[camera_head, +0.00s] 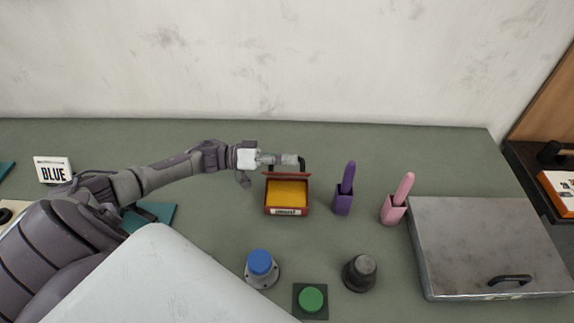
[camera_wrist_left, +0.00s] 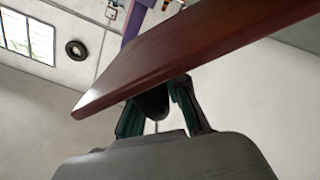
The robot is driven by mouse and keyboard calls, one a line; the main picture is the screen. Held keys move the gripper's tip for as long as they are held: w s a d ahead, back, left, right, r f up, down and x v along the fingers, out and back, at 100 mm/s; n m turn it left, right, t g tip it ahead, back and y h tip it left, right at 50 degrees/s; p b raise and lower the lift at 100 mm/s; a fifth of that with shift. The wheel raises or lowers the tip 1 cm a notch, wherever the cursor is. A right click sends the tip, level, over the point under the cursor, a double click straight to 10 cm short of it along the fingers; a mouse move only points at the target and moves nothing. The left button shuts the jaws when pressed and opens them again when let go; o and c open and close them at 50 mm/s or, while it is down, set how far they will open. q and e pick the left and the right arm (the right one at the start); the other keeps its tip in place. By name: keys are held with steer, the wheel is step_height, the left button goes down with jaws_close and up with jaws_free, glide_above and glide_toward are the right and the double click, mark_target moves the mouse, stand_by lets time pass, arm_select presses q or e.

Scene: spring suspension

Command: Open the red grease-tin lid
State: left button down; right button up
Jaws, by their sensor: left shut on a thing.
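The red grease tin (camera_head: 286,212) stands on the green table near the middle in the head view. Its front carries a white label, and yellow grease shows inside. In the left wrist view the red lid (camera_wrist_left: 190,50) crosses the picture as a dark red slab. There my left gripper (camera_wrist_left: 155,105) has its fingers closed around a dark knob or handle against the lid. My right gripper does not show in either view.
A purple holder (camera_head: 342,205) and a pink holder (camera_head: 392,212) stand right of the tin. A metal box (camera_head: 480,235) with a black handle is farther right. A blue-topped button (camera_head: 261,264), a green button (camera_head: 311,299) and a dark knob (camera_head: 360,273) lie in front.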

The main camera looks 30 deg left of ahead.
arm_select(q)
steer(key=shift+w+a+r+n, duration=0.1)
steer(key=shift+w+a+n, duration=0.35)
steer(key=shift+w+n, duration=0.35)
steer(key=w+a+n+b, duration=0.1)
steer(key=w+n, duration=0.1)
steer(key=shift+a+n+b, duration=0.2)
steer(key=shift+n+b, duration=0.2)
steer(key=shift+w+f, duration=0.1)
steer(key=shift+f, duration=0.1)
steer(key=c, duration=1.2)
jaws_free()
